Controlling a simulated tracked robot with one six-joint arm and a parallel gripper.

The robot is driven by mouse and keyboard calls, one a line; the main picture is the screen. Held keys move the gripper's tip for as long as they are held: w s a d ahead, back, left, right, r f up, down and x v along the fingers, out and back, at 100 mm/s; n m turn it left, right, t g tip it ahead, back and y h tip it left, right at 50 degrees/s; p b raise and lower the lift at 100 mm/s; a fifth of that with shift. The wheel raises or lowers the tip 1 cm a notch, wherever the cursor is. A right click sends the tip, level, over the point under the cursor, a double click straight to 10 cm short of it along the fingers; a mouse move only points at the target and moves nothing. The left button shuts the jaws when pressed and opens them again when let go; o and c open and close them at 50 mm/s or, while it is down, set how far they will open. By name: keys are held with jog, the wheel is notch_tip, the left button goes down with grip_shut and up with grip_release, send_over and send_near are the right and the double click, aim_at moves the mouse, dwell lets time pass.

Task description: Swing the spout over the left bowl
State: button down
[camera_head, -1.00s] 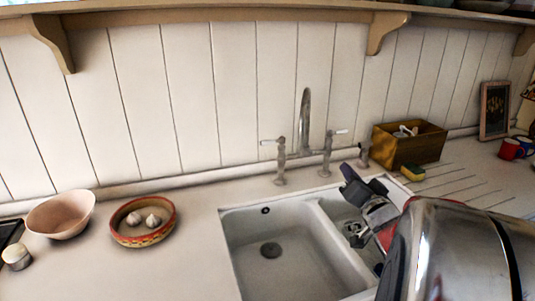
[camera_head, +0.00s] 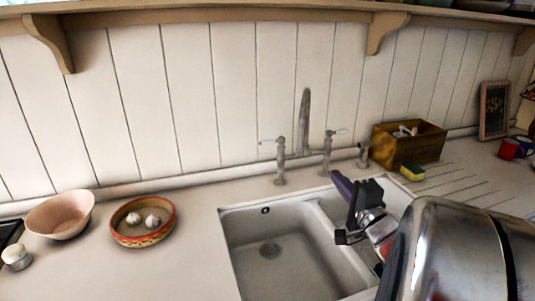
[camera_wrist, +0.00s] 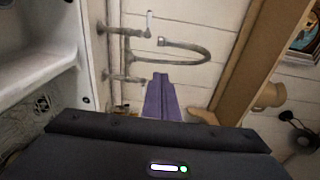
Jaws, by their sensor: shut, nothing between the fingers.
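The grey gooseneck spout (camera_head: 304,118) rises from the bridge tap behind the sink. In the head view it is nearly edge-on, so which bowl its outlet hangs over is hard to tell. The wrist view shows its hooked curve (camera_wrist: 205,62) from the side. The white left bowl (camera_head: 290,262) is empty, with a drain in its floor. My gripper (camera_head: 338,177) is shut and empty, over the sink's right part. It is right of the spout and lower than its top. In the wrist view its purple fingers (camera_wrist: 162,97) lie together, apparently clear of the spout.
Tap levers (camera_head: 337,132) flank the spout close to my gripper. The right bowl (camera_head: 335,208) is partly hidden by my arm. A wooden box (camera_head: 408,149) and sponge (camera_head: 412,172) stand right. A pink bowl (camera_head: 60,216) and a garlic dish (camera_head: 143,237) stand left.

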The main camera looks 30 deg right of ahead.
jog(key=shift+w, duration=0.1)
jog(key=w, duration=1.3)
jog(key=shift+d, duration=0.2)
dwell(0.3)
jog(key=w+a, duration=0.2)
jog(key=a, duration=0.1)
jog(key=shift+w, duration=0.2)
jog(key=shift+s, duration=0.1)
dwell(0.3)
